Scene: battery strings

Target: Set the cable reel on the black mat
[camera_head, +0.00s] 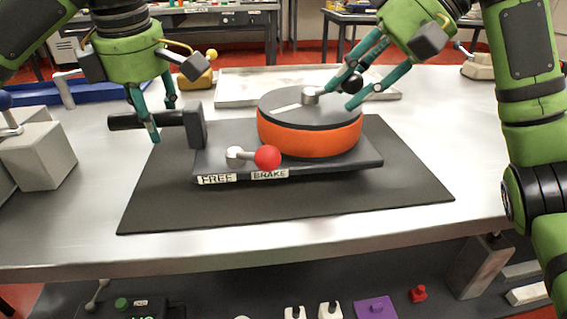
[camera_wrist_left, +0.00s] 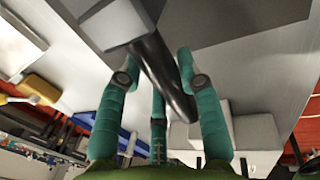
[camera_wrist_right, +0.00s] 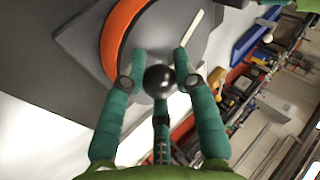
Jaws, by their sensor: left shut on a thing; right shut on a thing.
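The cable reel has an orange drum (camera_head: 310,141) with a dark grey top, on a flat grey base (camera_head: 345,166). The base is over the black mat (camera_head: 290,209); I cannot tell if it fully rests on it. A lever with a red ball (camera_head: 267,158) is at the front, by the BRAKE label. My left gripper (camera_head: 157,122) is shut on the black bar handle (camera_wrist_left: 166,75) at the base's left end. My right gripper (camera_head: 350,93) is shut on the black crank knob (camera_wrist_right: 158,81) above the drum's top.
A pale tray (camera_head: 235,88) lies behind the reel. A blue bin (camera_head: 95,92) and grey blocks (camera_head: 38,157) stand at the left. A yellow object (camera_head: 200,77) is behind my left gripper. The table's front and right are clear. A lower shelf holds small items, including a purple block (camera_head: 376,307).

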